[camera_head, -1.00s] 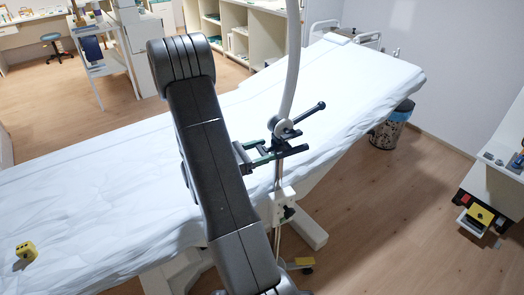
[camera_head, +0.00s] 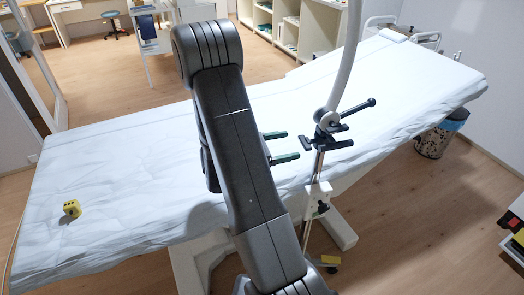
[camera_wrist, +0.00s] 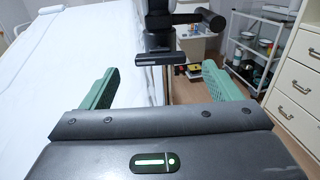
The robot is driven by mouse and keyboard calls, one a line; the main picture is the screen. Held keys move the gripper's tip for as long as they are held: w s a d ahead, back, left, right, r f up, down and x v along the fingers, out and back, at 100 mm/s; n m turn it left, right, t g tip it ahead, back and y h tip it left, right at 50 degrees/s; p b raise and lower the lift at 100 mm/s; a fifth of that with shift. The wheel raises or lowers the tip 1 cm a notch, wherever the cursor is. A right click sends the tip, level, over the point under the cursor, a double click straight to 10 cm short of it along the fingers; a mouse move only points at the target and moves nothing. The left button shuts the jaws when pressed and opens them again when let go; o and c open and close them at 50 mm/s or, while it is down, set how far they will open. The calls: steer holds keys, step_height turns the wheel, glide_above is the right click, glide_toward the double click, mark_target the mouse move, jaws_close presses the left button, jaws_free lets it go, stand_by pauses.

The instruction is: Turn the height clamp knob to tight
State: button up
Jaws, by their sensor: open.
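A lamp post stands at the couch's near side. Its upper joint carries a dark cross-bar knob (camera_head: 340,144), which shows in the wrist view as a flat black bar (camera_wrist: 161,59). Above it is a long black lever (camera_head: 358,109). Lower on the post is a white block (camera_head: 315,193) with a small black knob (camera_head: 323,208). No label shows which is the height clamp knob. My gripper (camera_head: 290,144) is open and empty, its green fingers pointing at the cross-bar, with a gap between. In the wrist view the bar lies ahead between the fingertips (camera_wrist: 160,69).
The white-sheeted couch (camera_head: 130,165) lies beside and behind the post. A bin (camera_head: 440,137) stands at the far right end.

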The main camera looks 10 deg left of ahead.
mark_target(301, 142)
steer(key=v, duration=0.7)
steer(key=shift+a+b, duration=0.2)
steer(key=shift+b, duration=0.15)
steer(key=shift+s, duration=0.15)
steer(key=p+x, duration=0.1)
steer(key=x, duration=1.3)
steer(key=shift+p, duration=0.4)
